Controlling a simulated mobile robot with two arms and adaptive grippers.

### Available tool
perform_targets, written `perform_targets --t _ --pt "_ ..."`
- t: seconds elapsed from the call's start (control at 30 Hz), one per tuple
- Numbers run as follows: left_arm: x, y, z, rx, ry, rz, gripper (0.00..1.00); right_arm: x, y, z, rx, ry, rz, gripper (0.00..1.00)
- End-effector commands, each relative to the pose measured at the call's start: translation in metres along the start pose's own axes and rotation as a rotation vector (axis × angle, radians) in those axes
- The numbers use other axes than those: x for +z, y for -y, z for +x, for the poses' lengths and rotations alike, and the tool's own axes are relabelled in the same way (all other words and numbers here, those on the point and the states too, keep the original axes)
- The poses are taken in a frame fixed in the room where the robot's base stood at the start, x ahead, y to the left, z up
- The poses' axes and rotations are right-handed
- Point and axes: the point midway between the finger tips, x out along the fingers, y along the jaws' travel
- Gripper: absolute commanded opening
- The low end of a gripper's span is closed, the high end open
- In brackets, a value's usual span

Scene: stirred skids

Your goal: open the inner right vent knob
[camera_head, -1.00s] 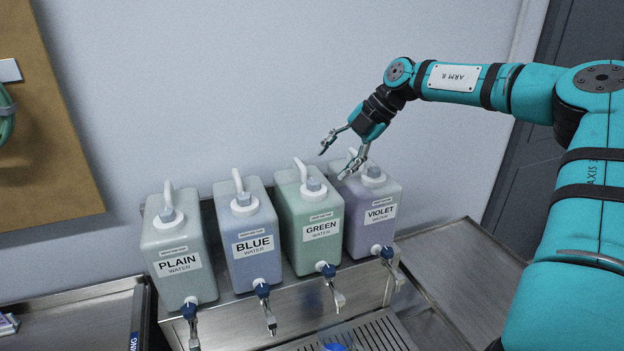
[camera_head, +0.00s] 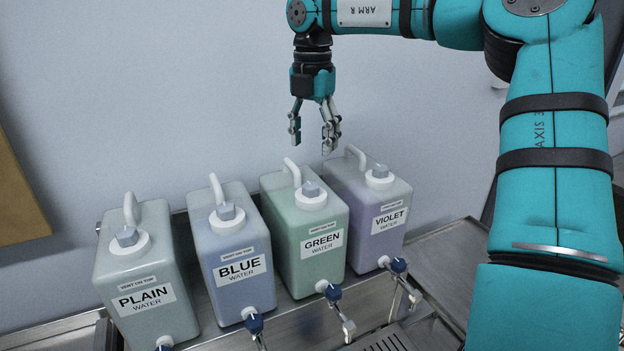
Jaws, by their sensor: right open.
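The inner right container is the green water jug (camera_head: 318,236), standing between the blue and violet jugs. Its vent knob (camera_head: 311,190) is a small grey block on a white round collar on top, in front of the jug's pale handle (camera_head: 293,172). My right gripper (camera_head: 311,146) hangs above the green jug with its fingers pointing down. It is open and empty, apart from the knob, and appears above it in the picture. My left gripper is not in view.
The blue jug (camera_head: 234,271) with its knob (camera_head: 226,212), the plain jug (camera_head: 146,294) and the violet jug (camera_head: 372,214) stand close by. Blue-topped taps (camera_head: 332,291) project in front. The pale wall (camera_head: 150,90) is behind; a metal counter (camera_head: 450,262) lies to the right.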

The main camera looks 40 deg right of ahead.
Motion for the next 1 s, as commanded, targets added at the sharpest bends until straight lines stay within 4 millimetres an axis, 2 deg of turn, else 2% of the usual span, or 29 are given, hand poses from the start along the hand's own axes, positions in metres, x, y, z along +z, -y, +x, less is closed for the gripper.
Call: perform_targets --t 0.13,0.33,0.5,0.7,0.9,1.0 --pt "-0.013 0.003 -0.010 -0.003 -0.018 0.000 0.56 -0.001 0.001 0.033 -0.005 -0.006 -0.001 0.56" --pt "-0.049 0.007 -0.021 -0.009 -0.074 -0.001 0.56 -0.001 0.001 0.071 -0.002 -0.005 0.000 0.56" --pt "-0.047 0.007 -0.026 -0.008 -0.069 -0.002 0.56 -0.001 0.000 0.091 -0.001 -0.003 0.001 0.56" --pt "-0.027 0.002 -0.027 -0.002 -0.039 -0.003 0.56 0.000 0.000 0.100 0.001 -0.002 0.000 0.56" --pt "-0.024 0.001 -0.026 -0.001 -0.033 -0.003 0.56 0.000 0.000 0.100 0.001 -0.001 0.000 0.56" --pt "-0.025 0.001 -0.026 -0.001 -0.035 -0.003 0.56 0.000 0.000 0.100 0.001 -0.001 0.000 0.43"
